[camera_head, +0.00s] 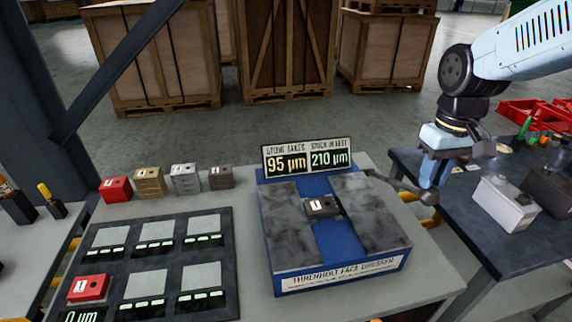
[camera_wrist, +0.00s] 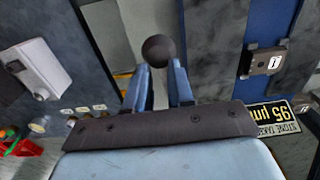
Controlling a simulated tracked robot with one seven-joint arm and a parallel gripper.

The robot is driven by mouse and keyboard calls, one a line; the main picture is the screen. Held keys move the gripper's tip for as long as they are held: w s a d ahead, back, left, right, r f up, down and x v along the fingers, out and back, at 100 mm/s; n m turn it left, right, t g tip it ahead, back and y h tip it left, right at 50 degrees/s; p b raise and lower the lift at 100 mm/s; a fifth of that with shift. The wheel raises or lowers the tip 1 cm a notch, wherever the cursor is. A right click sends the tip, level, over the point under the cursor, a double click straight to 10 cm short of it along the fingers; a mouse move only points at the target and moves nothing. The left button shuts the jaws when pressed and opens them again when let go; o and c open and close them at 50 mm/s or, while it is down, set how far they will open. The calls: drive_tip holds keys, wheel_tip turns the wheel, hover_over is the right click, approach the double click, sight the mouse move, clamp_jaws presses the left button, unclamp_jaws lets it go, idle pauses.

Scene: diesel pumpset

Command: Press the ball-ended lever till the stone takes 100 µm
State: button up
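The blue dresser (camera_head: 336,238) stands on the bench, with two grey stone faces and a small dark block marked 1 (camera_head: 321,207) between them. Its display (camera_head: 307,159) reads 95 µm for stone takes and 210 µm for stock in rest. The lever (camera_head: 395,184) reaches out from its right side, and its dark ball end (camera_head: 429,198) is at my gripper (camera_head: 432,182). In the wrist view the ball (camera_wrist: 158,48) sits at the tips of my two blue fingers (camera_wrist: 160,70). The fingers stand apart; whether they grip the ball is unclear.
Several small numbered blocks (camera_head: 150,182) stand behind a dark tray (camera_head: 192,243) of pads, left of the dresser. A red block (camera_head: 88,288) is on its front left pad. At right, a dark table (camera_head: 480,221) holds a white box (camera_head: 504,203). Crates stand behind.

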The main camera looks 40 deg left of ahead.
drive_tip(key=shift+s+d+f, duration=0.3)
drive_tip(key=shift+d+f, duration=0.05)
drive_tip(key=shift+f, duration=0.6)
drive_tip(key=shift+s+d+f, duration=0.25)
drive_tip(key=shift+d+f, duration=0.1)
drive_tip(key=shift+f, duration=0.55)
drive_tip(key=shift+s+d+f, duration=0.3)
drive_tip(key=shift+d+f, duration=0.05)
drive_tip(key=shift+f, duration=0.6)
drive_tip(key=shift+f, duration=1.35)
approach(437, 196)
drive_tip(key=shift+w+a+r, duration=0.2)
drive_tip(key=shift+w+a, duration=0.75)
drive_tip(key=shift+a, duration=0.15)
